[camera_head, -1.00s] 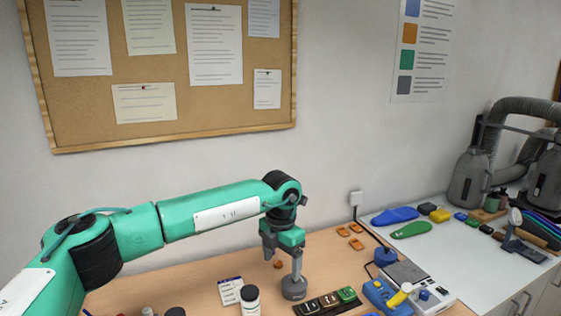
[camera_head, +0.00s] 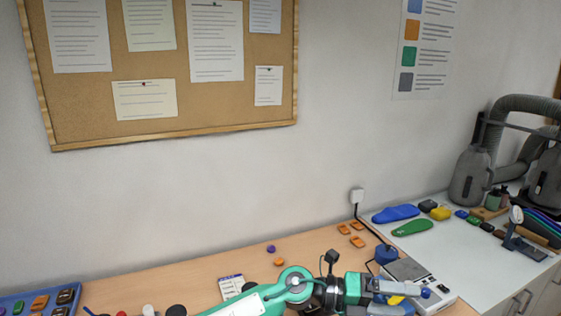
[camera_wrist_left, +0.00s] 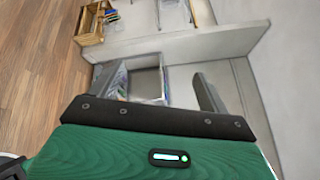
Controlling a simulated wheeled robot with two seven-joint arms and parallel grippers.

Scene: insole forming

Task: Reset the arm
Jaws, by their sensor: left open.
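My left arm (camera_head: 296,284) lies low along the bottom edge of the head view, green with black joints. My left gripper (camera_head: 402,291) points to the right, in front of the blue and yellow device and the white scale, and covers part of them. In the left wrist view its two dark fingers (camera_wrist_left: 158,86) stand wide apart with nothing held between them. Whether it touches anything below cannot be told. My right arm is not in view.
Orange pieces (camera_head: 350,228) lie on the wooden table (camera_head: 200,275). A blue tray (camera_head: 38,300) stands at the lower left. Blue and green insoles (camera_head: 411,228) lie on the white counter (camera_head: 470,260). The wrist view shows a wooden crate (camera_wrist_left: 91,25) and floor (camera_wrist_left: 35,60).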

